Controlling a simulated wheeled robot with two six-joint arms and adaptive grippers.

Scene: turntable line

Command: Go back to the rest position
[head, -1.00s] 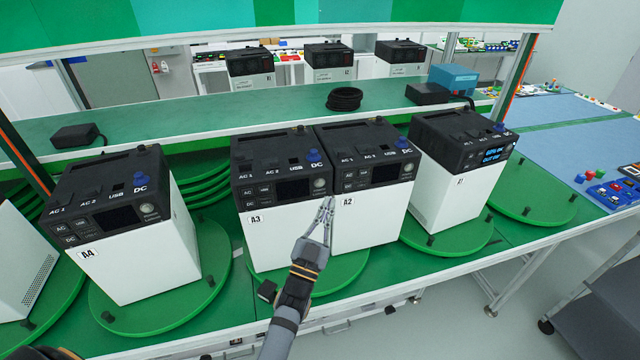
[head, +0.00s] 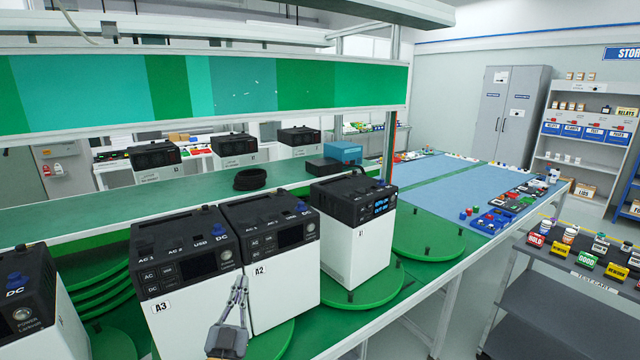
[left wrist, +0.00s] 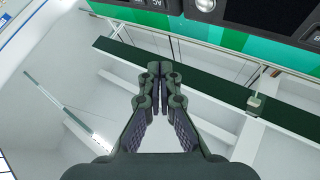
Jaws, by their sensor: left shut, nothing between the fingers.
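My left gripper (head: 238,292) is in front of the white-and-black power units, near the gap between unit A3 (head: 190,320) and unit A2 (head: 283,285). Its fingers point up and are shut with nothing between them; they also show shut in the left wrist view (left wrist: 160,72). I cannot tell from the head view whether the fingertips touch a unit. My right gripper is not in view.
Another unit (head: 352,250) stands on a green turntable (head: 385,285), with an empty turntable (head: 428,236) to its right. Part of a unit (head: 68,325) shows at the left edge. Grey floor is clear between bench and cart.

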